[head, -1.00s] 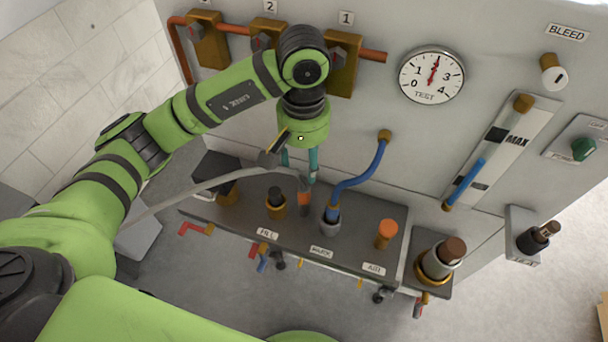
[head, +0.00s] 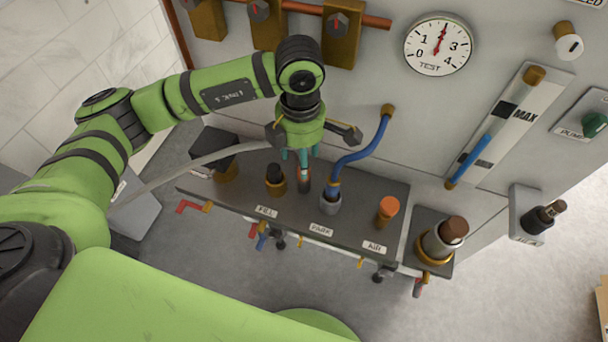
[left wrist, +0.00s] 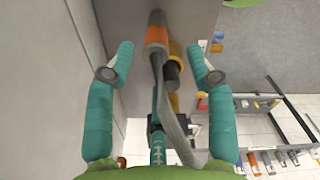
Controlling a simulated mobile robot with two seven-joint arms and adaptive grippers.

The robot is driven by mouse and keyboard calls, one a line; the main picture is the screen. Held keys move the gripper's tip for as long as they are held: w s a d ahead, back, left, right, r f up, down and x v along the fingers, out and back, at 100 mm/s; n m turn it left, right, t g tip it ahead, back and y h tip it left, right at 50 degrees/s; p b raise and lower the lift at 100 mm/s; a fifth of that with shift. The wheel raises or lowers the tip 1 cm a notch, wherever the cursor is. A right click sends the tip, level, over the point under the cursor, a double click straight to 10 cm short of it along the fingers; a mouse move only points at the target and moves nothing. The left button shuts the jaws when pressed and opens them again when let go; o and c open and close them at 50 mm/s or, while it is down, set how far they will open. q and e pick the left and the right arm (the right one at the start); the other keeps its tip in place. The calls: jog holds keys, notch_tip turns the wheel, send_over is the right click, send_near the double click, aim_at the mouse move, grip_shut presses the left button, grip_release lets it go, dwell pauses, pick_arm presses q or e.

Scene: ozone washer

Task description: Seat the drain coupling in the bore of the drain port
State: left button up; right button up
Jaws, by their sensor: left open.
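The likely drain coupling, a grey hose end with an orange band (left wrist: 157,38), shows between my left fingers in the left wrist view. In the head view this coupling (head: 304,180) stands upright at the shelf, just below the fingertips. The grey hose (head: 190,163) runs from it to the left. My left gripper (head: 301,160) is open above the coupling, fingers spread either side and apart from it; the fingers also show in the left wrist view (left wrist: 163,63). The coupling's lower end is hard to see, so I cannot tell whether it sits in a bore. My right gripper is out of view.
On the shelf (head: 285,218), a black-topped brass fitting (head: 275,180) stands left of the coupling. A blue hose (head: 365,153) enters a grey port (head: 331,200) close on the right. An orange cap (head: 388,208) and a brown-topped fitting (head: 445,238) stand farther right.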

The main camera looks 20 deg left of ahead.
pick_arm(q)
jog(key=f, duration=0.1)
jog(key=f+p, duration=0.1)
jog(key=f, duration=0.1)
jog(key=f+p, duration=0.1)
jog(key=f, duration=0.1)
jog(key=shift+w+d+f, duration=0.15)
jog(key=shift+w+d, duration=0.05)
jog(key=shift+d, duration=0.05)
jog(key=shift+f+p, duration=0.3)
jog(key=shift+f, duration=0.25)
grip_shut()
